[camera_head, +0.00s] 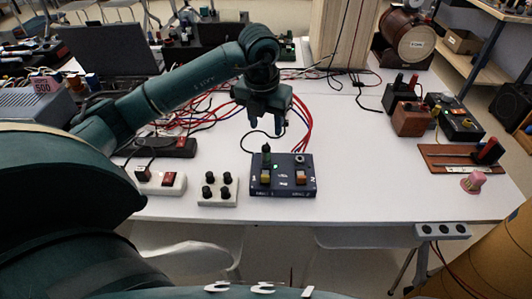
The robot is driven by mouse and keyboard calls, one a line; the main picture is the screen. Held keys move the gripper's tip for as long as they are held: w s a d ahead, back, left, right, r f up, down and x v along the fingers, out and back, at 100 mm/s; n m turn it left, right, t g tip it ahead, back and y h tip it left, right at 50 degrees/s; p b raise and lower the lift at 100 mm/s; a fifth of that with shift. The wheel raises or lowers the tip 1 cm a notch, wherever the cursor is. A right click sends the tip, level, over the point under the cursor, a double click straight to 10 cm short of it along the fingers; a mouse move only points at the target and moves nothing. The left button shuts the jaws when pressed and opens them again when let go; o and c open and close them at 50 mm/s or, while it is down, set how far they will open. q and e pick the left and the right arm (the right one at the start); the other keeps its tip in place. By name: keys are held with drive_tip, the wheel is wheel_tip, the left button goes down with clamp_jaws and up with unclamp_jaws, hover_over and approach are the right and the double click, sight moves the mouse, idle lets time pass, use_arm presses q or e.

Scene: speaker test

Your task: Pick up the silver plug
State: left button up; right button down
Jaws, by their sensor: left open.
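A dark blue box (283,186) stands near the front edge of the white table. A small silver-grey round piece (300,159) sits at its back right; it is too small to tell surely whether it is the silver plug. A dark upright plug (266,155) stands at the box's back left, with a black lead near it. My left gripper (266,122) points down above and behind the box, open, with nothing visible between its fingers. It is apart from the box. My right gripper is not in view.
A white block with black knobs (218,189) and a white socket strip (160,182) stand left of the box. Red and blue cables (302,112) lie behind the gripper. A brown board (455,158) and a pink spool (473,182) are at right. The table between is clear.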

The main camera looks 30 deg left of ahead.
sight(266, 146)
use_arm(q)
drive_tip(key=f, duration=0.4)
drive_tip(key=shift+w+f, duration=0.3)
drive_tip(key=shift+w, duration=0.05)
drive_tip(key=shift+w+a+f, duration=0.1)
drive_tip(key=shift+a+f, duration=0.05)
drive_tip(key=shift+f, duration=0.7)
drive_tip(key=shift+w+a+f, duration=0.1)
drive_tip(key=shift+w+f, duration=0.05)
drive_tip(key=shift+f, duration=0.75)
drive_tip(key=shift+w+a+f, duration=0.1)
drive_tip(key=shift+a+f, duration=0.05)
drive_tip(key=shift+f, duration=0.7)
drive_tip(key=shift+c, duration=0.6)
clamp_jaws()
